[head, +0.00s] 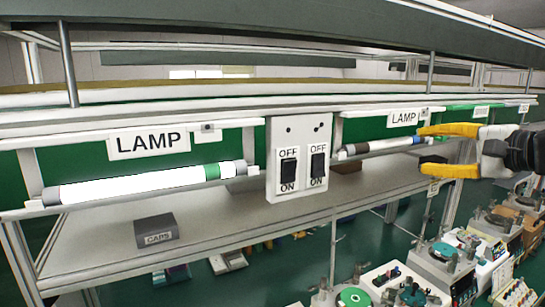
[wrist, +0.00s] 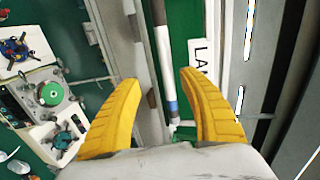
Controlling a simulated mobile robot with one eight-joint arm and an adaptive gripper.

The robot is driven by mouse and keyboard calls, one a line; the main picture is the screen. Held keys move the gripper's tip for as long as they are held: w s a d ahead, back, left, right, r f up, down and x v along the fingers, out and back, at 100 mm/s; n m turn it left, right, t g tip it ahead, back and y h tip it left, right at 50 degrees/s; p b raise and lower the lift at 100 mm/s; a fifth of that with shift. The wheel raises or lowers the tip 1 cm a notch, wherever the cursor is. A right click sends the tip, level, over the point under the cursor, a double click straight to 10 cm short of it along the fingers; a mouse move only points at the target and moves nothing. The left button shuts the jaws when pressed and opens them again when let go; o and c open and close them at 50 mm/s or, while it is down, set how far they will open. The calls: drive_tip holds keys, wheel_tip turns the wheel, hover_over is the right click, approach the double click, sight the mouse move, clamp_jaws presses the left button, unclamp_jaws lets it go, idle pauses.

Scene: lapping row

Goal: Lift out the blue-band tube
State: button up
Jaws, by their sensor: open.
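The blue-band tube (head: 373,147) is dull and unlit, seated in the right lamp fixture between its end holders. In the wrist view the tube (wrist: 163,45) runs lengthwise, with its blue band (wrist: 172,107) between the fingers in the picture. My gripper (head: 422,151) has yellow fingers spread open and empty at the tube's right end. In the wrist view my gripper (wrist: 159,80) has one finger on each side of the tube's line, with gaps to both. How far it stands from the tube is unclear.
A glowing green-band tube (head: 140,185) sits in the left lamp fixture. A switch box (head: 300,130) with two switches stands between the lamps. A grey CAPS box (head: 156,231) rests on the shelf (head: 230,225) below. Lapping machines (head: 440,268) stand at lower right.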

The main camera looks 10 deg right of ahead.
sight(396, 144)
drive_tip(key=w, duration=0.3)
drive_tip(key=w+p, duration=0.1)
drive_tip(key=w, duration=0.1)
drive_tip(key=shift+w+d+f, duration=0.3)
drive_tip(key=shift+f, duration=0.05)
drive_tip(key=shift+w+a+f, duration=0.1)
drive_tip(key=shift+w+a, duration=0.1)
drive_tip(key=shift+a, duration=0.05)
drive_tip(key=shift+w+a+p, duration=0.25)
drive_tip(key=shift+a+p, duration=0.15)
drive_tip(key=w, duration=0.2)
drive_tip(key=w+p, duration=0.1)
drive_tip(key=w, duration=0.1)
drive_tip(key=shift+a+f, duration=0.1)
drive_tip(key=shift+a, duration=0.3)
drive_tip(key=shift+w+a+f+p, duration=0.1)
drive_tip(key=shift+w+a+p, duration=0.05)
drive_tip(key=shift+w+p, duration=0.15)
drive_tip(key=shift+s+a, duration=0.1)
drive_tip(key=shift+s, duration=0.05)
clamp_jaws()
drive_tip(key=shift+s, duration=0.1)
